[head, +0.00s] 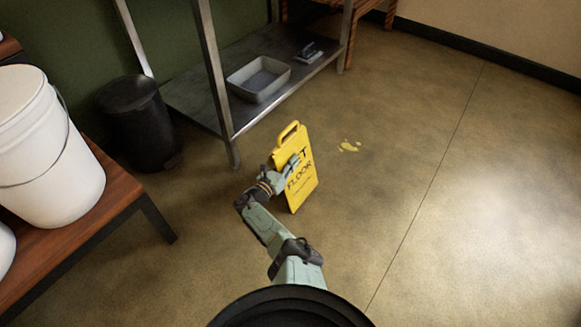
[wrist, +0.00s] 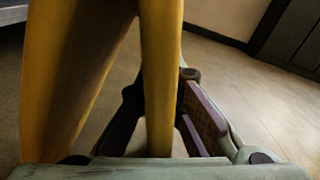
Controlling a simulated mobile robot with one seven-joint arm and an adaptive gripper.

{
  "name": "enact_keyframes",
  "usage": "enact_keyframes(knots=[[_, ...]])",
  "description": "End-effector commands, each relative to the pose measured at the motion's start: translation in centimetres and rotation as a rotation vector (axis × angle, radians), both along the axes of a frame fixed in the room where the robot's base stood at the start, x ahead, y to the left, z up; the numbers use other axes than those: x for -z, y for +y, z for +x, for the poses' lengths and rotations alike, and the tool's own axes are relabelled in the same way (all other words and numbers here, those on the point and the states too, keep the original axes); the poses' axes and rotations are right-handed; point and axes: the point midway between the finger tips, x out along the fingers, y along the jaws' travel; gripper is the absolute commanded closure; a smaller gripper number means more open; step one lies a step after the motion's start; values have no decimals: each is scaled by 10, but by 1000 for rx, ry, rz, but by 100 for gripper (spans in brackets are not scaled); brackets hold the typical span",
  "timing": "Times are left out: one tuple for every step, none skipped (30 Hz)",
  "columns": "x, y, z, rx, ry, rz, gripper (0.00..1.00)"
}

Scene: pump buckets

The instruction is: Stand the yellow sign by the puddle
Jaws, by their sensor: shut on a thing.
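The yellow sign (head: 302,187), with "FLOOR" lettering and a handle loop on top, is upright and slightly tilted in the head view. My gripper (head: 291,172) is at its face and hides part of the lettering. In the wrist view, a yellow panel edge of the sign (wrist: 160,75) runs between my gripper's fingers (wrist: 163,115), which are shut on it. A second yellow panel spreads to the left. I cannot tell whether the sign's foot touches the floor.
A metal shelf unit (head: 225,125) with a grey tray (head: 258,80) stands behind and left of the sign. A black bin (head: 138,122) and a wooden bench (head: 120,192) with a white bucket (head: 45,150) are at left. The floor to the right is clear.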

Motion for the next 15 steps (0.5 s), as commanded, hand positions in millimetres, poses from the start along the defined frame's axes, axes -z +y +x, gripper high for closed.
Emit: enact_keyframes(knots=[[-1, 0, 1, 0, -5, -1, 100], [-2, 0, 1, 0, -5, -1, 100], [-3, 0, 1, 0, -5, -1, 100], [-3, 0, 1, 0, -5, -1, 100], [-3, 0, 1, 0, -5, -1, 100], [-3, 0, 1, 0, -5, -1, 100], [-3, 0, 1, 0, -4, 0, 100], [-2, 0, 1, 0, -4, 0, 100], [0, 0, 1, 0, -4, 0, 100], [1, 0, 1, 0, -3, -1, 100], [2, 0, 1, 0, -4, 0, 100], [2, 0, 0, 0, -1, 0, 89], [1, 0, 0, 0, -1, 0, 87], [2, 0, 0, 0, -1, 0, 85], [2, 0, 0, 0, -1, 0, 83]])
